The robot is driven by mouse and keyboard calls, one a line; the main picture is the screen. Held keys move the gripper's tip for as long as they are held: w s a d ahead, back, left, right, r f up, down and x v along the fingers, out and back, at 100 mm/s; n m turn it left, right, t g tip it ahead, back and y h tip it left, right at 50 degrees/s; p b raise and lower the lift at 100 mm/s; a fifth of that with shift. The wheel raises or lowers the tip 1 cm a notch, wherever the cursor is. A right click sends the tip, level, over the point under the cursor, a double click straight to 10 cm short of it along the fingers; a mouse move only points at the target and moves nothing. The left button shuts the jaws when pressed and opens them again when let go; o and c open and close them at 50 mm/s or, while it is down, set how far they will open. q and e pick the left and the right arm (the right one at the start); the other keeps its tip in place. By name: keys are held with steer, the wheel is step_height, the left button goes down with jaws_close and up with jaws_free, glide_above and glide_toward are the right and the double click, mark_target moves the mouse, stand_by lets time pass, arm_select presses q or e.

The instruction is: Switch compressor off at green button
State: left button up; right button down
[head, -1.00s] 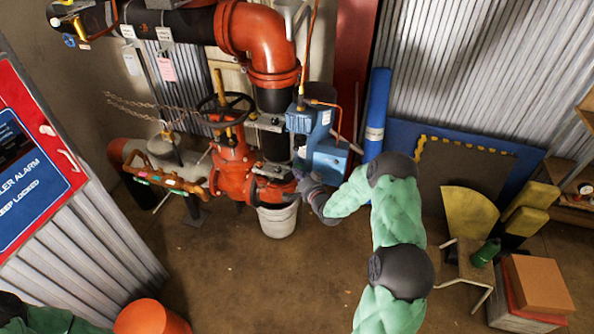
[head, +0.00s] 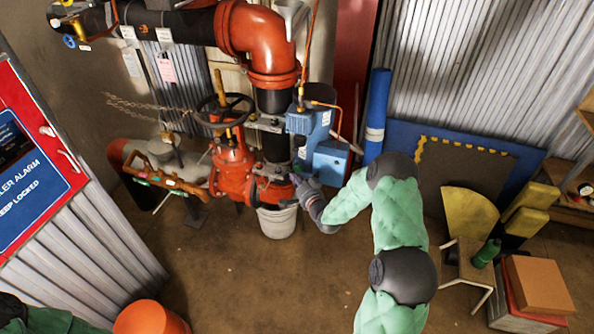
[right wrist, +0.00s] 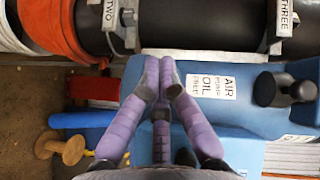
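The blue compressor (head: 328,160) stands beside the red valve and pipework in the head view. The compressor's blue casing (right wrist: 215,68) also fills much of the right wrist view, with an "AIR PUMP OIL" label. My right gripper (head: 298,182) is just below and left of the compressor. In the right wrist view its purple fingers (right wrist: 160,80) come together at the tips with nothing visible between them. They overlap the casing, and contact cannot be told. My left gripper is out of view.
A red valve (head: 232,168) with a black handwheel and an orange pipe (head: 262,40) stand left of the compressor. A white bucket (head: 277,222) is below. A blue roll (head: 376,115) leans to the right.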

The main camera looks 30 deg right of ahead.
steer(key=shift+s+a, duration=1.4)
steer(key=shift+a, duration=0.25)
